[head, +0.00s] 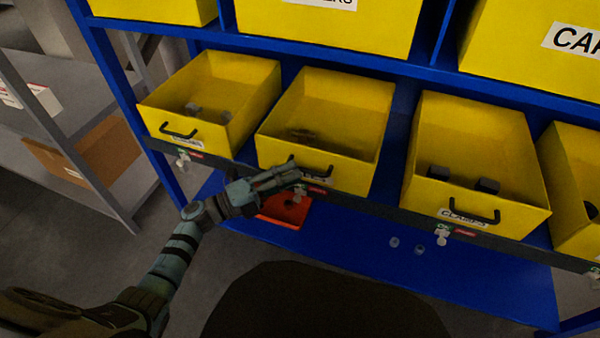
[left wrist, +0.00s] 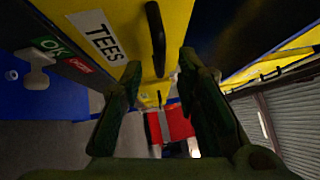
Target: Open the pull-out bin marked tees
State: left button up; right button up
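The tees bin (head: 345,115) is the yellow open-topped bin second from left in the row, with a few small brown parts inside. Its front has a black handle (head: 318,173), and its label, reading TEES (left wrist: 97,37), shows in the left wrist view. My left gripper (head: 292,178) is at this bin's front, close to the handle and partly covering the label in the head view. In the left wrist view the fingers (left wrist: 160,75) are apart with nothing between them, and the handle (left wrist: 156,38) lies just ahead of the gap. I cannot tell whether they touch. My right gripper is not in view.
A dark rail with pale latches (head: 298,195) and green-red tags runs below the bins. An orange-red tray (head: 286,210) sits on the blue lower shelf (head: 370,262). A clamps bin (head: 475,160) stands to the right, another bin (head: 215,95) to the left.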

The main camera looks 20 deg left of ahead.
pick_arm(q)
jog(key=shift+x, duration=1.55)
grip_shut()
